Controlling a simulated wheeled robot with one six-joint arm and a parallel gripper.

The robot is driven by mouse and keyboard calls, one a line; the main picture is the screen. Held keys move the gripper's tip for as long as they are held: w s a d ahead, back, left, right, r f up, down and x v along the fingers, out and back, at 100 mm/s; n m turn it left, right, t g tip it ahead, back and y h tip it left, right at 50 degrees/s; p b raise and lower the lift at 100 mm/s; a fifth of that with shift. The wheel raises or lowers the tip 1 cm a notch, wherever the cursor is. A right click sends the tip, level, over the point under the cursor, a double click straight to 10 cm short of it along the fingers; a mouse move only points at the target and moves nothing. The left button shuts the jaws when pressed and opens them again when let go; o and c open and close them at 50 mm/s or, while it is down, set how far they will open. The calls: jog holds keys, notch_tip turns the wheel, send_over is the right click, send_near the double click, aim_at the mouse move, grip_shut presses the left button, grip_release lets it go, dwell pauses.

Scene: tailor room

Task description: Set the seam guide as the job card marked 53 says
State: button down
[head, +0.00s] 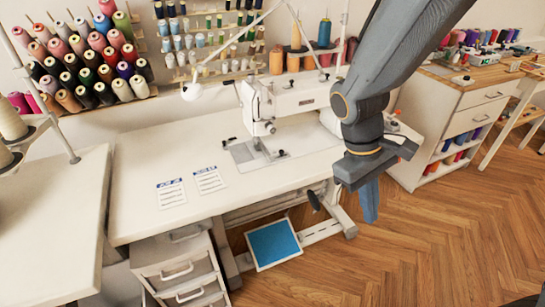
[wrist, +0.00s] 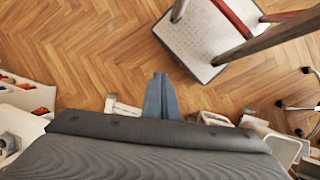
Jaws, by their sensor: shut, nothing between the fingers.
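Two white job cards with blue headings lie on the white sewing table (head: 135,165): a left card (head: 171,193) and a right card (head: 209,180). Their numbers are too small to read, so I cannot tell which is marked 53. The white sewing machine (head: 300,97) stands behind them, over a metal plate (head: 245,153) with small dark parts near the needle. I cannot make out the seam guide or its setting. My gripper (head: 369,202) hangs in front of the table's right end, over the floor. Its blue fingers are together and empty, also in the wrist view (wrist: 161,98).
A drawer unit (head: 180,270) and a blue pedal (head: 273,244) are under the table. Thread racks (head: 90,55) line the wall. A wooden-topped cabinet (head: 460,120) stands at right.

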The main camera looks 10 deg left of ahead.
jog(key=w+a+f+n+t+h+b, duration=0.1)
jog(key=w+a+f+n+t+h, duration=0.15)
jog(key=w+a+n+h, duration=0.45)
jog(key=n+t+y+b, duration=0.2)
jog(key=n+t, duration=1)
jog(key=n, duration=0.3)
send_near(280, 152)
jog(key=p+x, duration=0.1)
jog(key=x, duration=0.5)
jog(key=shift+w+d+f+p, duration=0.1)
jog(key=shift+w+f+p, duration=0.1)
jog(key=shift+p, duration=0.2)
